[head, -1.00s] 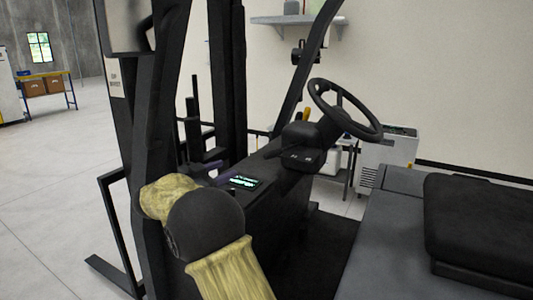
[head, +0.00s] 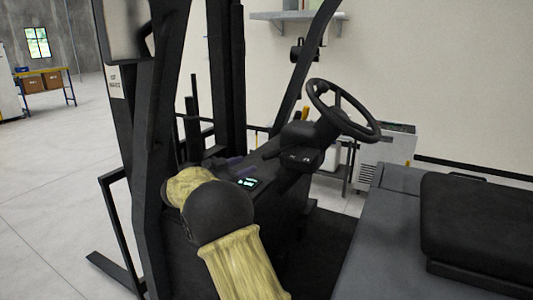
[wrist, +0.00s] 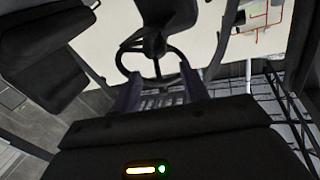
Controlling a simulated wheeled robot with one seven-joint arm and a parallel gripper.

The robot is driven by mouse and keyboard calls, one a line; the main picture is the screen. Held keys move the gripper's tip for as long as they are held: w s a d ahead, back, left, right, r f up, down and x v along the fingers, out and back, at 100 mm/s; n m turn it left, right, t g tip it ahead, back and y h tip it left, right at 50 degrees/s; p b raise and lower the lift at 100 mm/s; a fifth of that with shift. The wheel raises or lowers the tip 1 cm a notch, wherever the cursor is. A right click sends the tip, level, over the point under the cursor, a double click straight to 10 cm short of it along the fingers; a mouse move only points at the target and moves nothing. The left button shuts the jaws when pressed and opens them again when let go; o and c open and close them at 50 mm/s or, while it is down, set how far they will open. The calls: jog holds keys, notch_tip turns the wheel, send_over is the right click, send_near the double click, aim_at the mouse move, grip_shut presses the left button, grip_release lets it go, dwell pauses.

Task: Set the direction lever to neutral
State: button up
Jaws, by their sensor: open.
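The steering column (head: 303,145) carries the black steering wheel (head: 343,110). A small yellow-orange piece (head: 305,115) shows just left of the wheel; I cannot tell whether it is the direction lever's tip. The lever is not clearly visible, and its setting cannot be read. In the wrist view my open gripper (wrist: 162,92) shows two purple-grey fingers, apart, with nothing held between them. The steering wheel (wrist: 150,62) appears beyond the fingertips, with the dark column above it in the picture.
The black seat (head: 475,225) is at right. Dark mast uprights (head: 225,75) stand left of the console. A white cabinet (head: 388,155) stands behind the wheel.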

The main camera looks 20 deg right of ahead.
aim_at(263, 158)
jog(key=p+x, duration=0.3)
jog(key=x, duration=0.7)
jog(key=shift+d, duration=0.1)
grip_shut()
